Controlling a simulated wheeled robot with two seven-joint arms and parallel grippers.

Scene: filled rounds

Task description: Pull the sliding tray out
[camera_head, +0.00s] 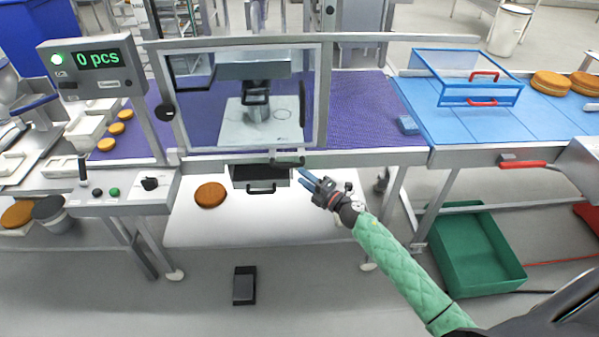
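A dark sliding tray (240,174) sits under the conveyor, below the machine with the clear door. Its front bears a black bar handle (262,189). My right gripper (303,178) reaches in from the lower right on a green-sleeved arm. Its two blue fingers show apart, with nothing between them, a little to the right of the tray and its handle. The gripper appears not to touch the handle. My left gripper is not in view.
A clear door (243,100) with a lower handle (287,160) is above the tray. A brown round (210,195) lies on the white lower shelf (240,226). A green crate (470,245) stands at right. A black pedal (244,285) is on the floor.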

